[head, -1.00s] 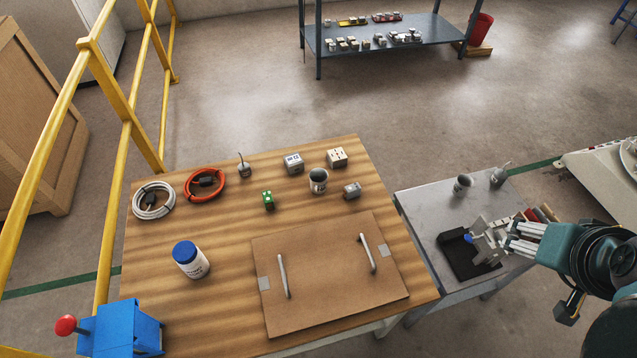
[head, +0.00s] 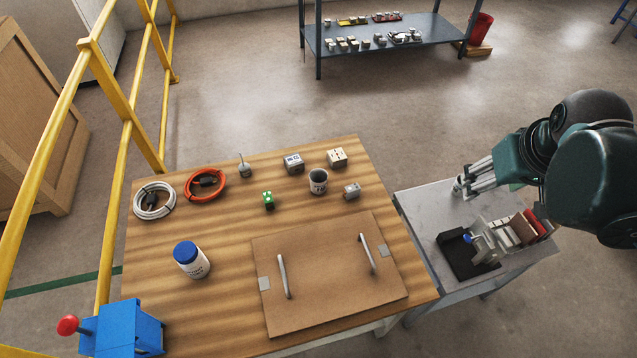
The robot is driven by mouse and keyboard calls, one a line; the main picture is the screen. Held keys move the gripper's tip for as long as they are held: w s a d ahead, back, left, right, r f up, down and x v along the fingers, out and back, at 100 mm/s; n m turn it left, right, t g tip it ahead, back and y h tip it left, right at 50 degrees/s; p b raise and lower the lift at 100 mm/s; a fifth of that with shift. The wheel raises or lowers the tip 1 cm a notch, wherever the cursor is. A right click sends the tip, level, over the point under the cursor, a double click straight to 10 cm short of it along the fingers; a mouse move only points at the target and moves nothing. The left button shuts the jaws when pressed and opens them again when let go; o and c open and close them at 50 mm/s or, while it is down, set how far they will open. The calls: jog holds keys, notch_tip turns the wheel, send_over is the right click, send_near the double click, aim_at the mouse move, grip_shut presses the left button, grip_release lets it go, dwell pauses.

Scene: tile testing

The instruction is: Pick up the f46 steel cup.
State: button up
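A small grey metal cup (head: 457,187) stands near the far left part of the grey side table. My gripper (head: 467,183) is right at this cup, coming from the right, and its fingers cover much of it. I cannot tell whether the fingers are around the cup or only beside it, or whether they are closed. A second grey cup (head: 318,184) with a dark-printed label stands upright on the wooden table, well left of my gripper. The print is too small to read, so I cannot tell which cup is f46.
The grey side table (head: 424,205) also bears a black tray (head: 462,257) and a rack of tiles (head: 515,232) in front of my gripper. The wooden table (head: 225,300) holds a handled board (head: 325,285), a white jar (head: 191,262), coiled cables and small blocks.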

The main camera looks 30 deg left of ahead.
jog(key=w+a+f+n+g, duration=0.1)
jog(key=w+a+f+n, duration=0.15)
jog(key=a, duration=0.45)
jog(key=w+a+f+n+g, duration=0.1)
jog(key=w+a+n, duration=0.1)
jog(key=w+a, duration=0.3)
jog(key=n+g+h+p, duration=0.2)
jog(key=n+g, duration=0.1)
jog(key=n, duration=0.6)
send_over(317, 171)
jog(key=s+d, duration=0.1)
jog(key=s, duration=0.1)
notch_tip(317, 171, down, 22)
jog(key=r, duration=0.1)
jog(key=shift+a+f+h, duration=0.1)
jog(key=shift+f+h, duration=0.2)
jog(key=shift+f, duration=0.15)
jog(key=shift+f, duration=0.1)
jog(key=shift+d+f+b, duration=0.2)
jog(key=shift+f+b, duration=0.3)
jog(key=shift+f, duration=0.65)
jog(key=shift+f, duration=0.15)
